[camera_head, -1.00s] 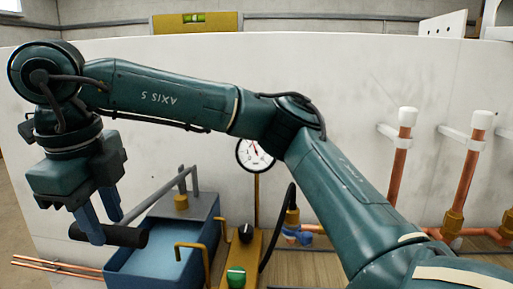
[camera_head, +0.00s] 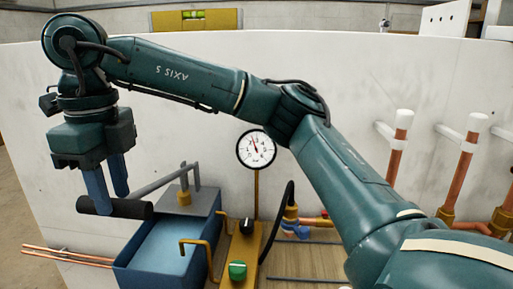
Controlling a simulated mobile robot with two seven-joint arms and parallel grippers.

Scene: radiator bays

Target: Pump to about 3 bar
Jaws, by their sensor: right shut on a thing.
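My right gripper (camera_head: 108,197) is at the left of the view and shut on the black grip of the pump lever (camera_head: 140,208). Its two blue fingers point down at the grip. The grey lever rises slightly from the grip to its pivot above the blue pump tank (camera_head: 165,252). The round white pressure gauge (camera_head: 256,150) stands upright behind the pump, clear of my arm. Its dark needle points up and slightly left; the numbers are too small to read. My left gripper is not in view.
A black knob (camera_head: 247,227) and a green knob (camera_head: 237,270) sit on the yellow block beside the tank. A black hose (camera_head: 276,222) runs to a brass fitting. Copper pipes (camera_head: 460,180) stand at the right. A yellow level (camera_head: 197,19) rests on the wall top.

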